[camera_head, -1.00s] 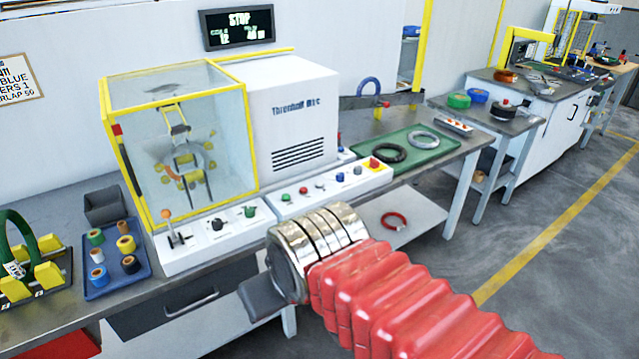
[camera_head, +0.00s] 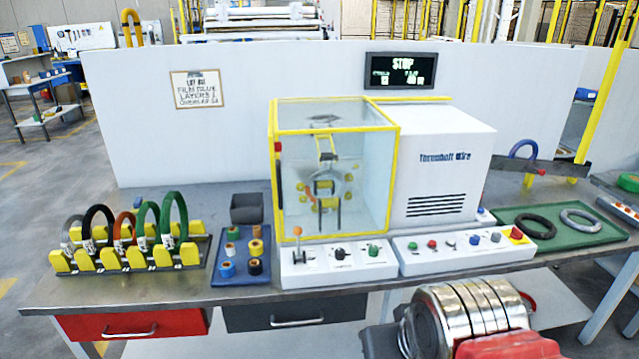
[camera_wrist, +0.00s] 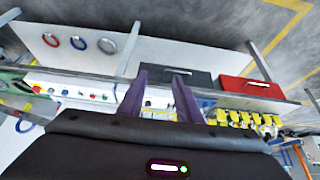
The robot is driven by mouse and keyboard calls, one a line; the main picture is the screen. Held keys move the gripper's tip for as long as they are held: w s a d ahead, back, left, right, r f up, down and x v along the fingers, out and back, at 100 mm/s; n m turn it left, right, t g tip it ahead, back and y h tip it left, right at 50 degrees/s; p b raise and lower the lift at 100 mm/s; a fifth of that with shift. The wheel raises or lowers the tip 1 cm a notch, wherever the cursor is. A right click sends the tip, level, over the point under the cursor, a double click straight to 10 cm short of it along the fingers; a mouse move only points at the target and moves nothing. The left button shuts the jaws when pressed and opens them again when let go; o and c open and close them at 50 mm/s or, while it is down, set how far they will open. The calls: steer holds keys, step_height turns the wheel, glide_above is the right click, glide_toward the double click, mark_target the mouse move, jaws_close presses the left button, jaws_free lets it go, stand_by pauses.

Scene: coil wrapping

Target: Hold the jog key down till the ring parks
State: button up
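The wrapping machine has a clear, yellow-edged guard box (camera_head: 335,170) with a ring-like head inside, partly blurred by the pane. The control panel (camera_head: 465,262) in front of the white housing carries green, red, blue and other keys and a red knob on yellow. I cannot read which key is the jog key. The panel also shows in the wrist view (camera_wrist: 75,96). The display (camera_head: 402,71) reads STOP. My gripper (camera_wrist: 160,80) is open and empty, its two purple fingers apart, over the bench front and clear of the keys. Its fingers are hidden in the head view.
A second panel (camera_head: 338,264) with a lever stands left of the first. A blue tray (camera_head: 240,270) of tape rolls and a yellow rack (camera_head: 125,262) of coils are further left. A green tray (camera_head: 590,232) with two rings lies right. My arm fills the lower right.

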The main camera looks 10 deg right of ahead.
steer(key=shift+c, duration=0.4)
jaws_close()
stand_by(1.3)
